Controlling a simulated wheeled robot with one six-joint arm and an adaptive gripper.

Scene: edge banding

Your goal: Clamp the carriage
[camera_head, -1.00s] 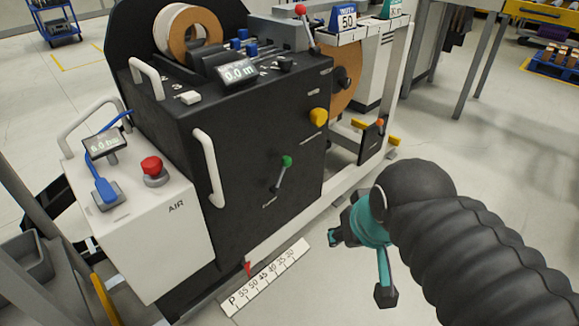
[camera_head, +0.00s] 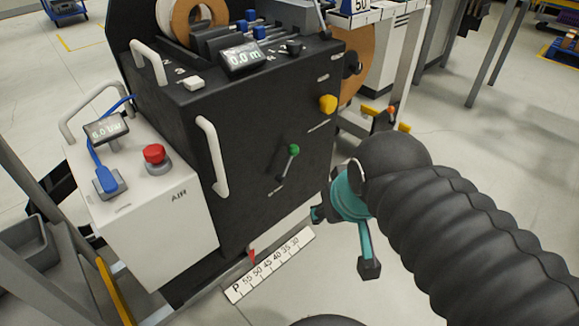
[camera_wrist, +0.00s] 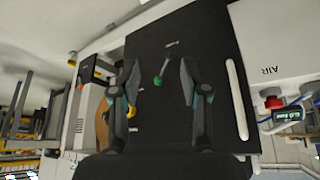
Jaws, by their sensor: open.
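A black machine cabinet (camera_head: 255,110) carries a short lever with a green knob (camera_head: 293,150) on its front panel. The lever leans up from its pivot, and its small label is too small to read. My gripper (camera_head: 343,240) is open and empty in front of the panel, to the lower right of the lever and apart from it. In the wrist view, where the scene looks upside down, the green knob (camera_wrist: 158,83) shows between the two spread fingers (camera_wrist: 158,75), farther away against the black panel. Which part is the carriage itself I cannot tell.
A yellow knob (camera_head: 328,104) sits above right of the lever, and a white handle (camera_head: 213,157) left of it. A white AIR box (camera_head: 160,220) with a red button (camera_head: 154,154) stands at left. A scale strip (camera_head: 270,266) with a red pointer lies low.

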